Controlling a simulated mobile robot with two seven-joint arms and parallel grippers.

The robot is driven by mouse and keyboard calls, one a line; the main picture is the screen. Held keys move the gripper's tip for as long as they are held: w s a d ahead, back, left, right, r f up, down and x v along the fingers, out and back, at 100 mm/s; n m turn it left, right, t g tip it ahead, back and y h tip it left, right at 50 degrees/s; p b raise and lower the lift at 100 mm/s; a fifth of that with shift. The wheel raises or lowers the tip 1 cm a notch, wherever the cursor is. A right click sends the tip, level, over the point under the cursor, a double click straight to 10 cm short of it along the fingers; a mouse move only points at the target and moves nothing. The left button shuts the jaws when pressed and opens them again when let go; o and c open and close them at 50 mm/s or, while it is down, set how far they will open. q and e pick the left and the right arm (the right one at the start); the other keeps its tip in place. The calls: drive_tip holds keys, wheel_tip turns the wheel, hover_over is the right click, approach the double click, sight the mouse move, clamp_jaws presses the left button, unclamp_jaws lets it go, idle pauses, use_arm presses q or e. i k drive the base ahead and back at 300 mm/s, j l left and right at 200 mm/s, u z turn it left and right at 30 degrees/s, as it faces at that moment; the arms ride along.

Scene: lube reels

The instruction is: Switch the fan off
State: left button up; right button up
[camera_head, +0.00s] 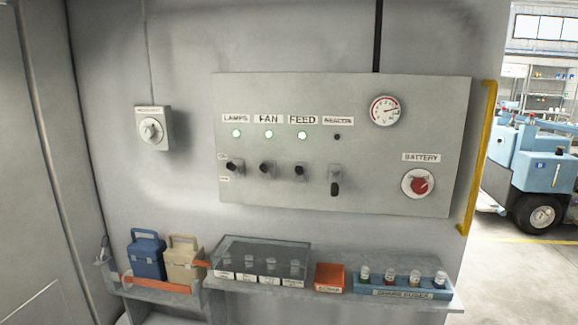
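A grey control panel (340,110) is fixed to the wall. The FAN label (268,119) sits above a green lit lamp (269,134). Below them is the fan switch (266,168), a dark toggle with its knob up. The LAMPS switch (234,166) to its left and the FEED switch (300,171) to its right look the same, under green lit lamps. The BEACON switch (335,181) points down and its lamp (337,137) is dark. Neither of my grippers is in view.
A dial gauge (385,111) and a red BATTERY knob (419,184) are on the panel's right. A rotary knob (151,131) is on the wall at left. A shelf (350,303) below holds boxes and a clear-covered case (262,257). A yellow handrail (489,140) borders the right edge.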

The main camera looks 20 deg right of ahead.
sight(266, 169)
drive_tip(key=l, duration=0.7)
drive_tip(key=i+l, duration=0.15)
drive_tip(key=l, duration=0.6)
drive_tip(key=k+z, duration=0.05)
